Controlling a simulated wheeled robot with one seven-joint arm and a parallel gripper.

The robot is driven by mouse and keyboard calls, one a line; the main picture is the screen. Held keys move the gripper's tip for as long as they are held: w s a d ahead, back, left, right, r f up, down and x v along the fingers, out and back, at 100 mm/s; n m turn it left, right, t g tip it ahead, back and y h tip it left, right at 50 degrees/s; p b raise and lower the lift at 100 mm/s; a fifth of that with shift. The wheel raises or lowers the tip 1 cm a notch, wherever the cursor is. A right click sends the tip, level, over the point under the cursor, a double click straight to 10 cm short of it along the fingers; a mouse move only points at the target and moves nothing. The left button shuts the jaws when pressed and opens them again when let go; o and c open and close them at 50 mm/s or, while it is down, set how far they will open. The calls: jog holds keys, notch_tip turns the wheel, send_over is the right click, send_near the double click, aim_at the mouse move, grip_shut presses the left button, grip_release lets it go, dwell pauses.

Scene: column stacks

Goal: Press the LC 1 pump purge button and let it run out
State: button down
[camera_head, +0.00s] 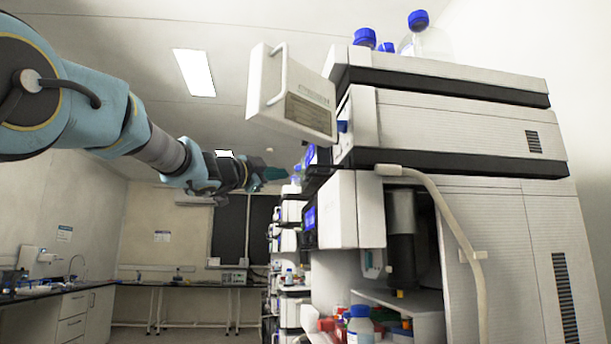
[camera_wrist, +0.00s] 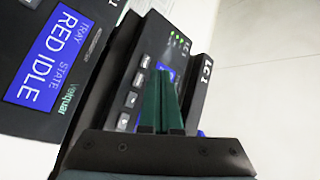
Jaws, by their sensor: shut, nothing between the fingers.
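My gripper (camera_head: 275,174) is at the left, front side of the instrument stack in the head view, fingertips pointing at it. In the wrist view its green fingers (camera_wrist: 161,74) are shut together and empty. They lie in front of the LC 1 pump's dark panel (camera_wrist: 135,84), over part of its blue screen (camera_wrist: 166,66). A row of small buttons (camera_wrist: 131,99) runs along the panel beside the fingers. Their labels are too small to read, so I cannot tell which is purge. Green lights (camera_wrist: 179,40) show near the "LC 1" label. I cannot tell whether the fingertips touch the panel.
A neighbouring module's display (camera_wrist: 54,55) reads "TRAY STATE: RED IDLE". An open white door (camera_head: 292,95) juts out from the upper stack. A pale hose (camera_head: 450,215) hangs down the near side. Blue-capped bottles (camera_head: 430,42) stand on top.

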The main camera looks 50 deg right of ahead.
jog(key=shift+w+a, duration=0.7)
jog(key=shift+a, duration=0.15)
dwell(0.3)
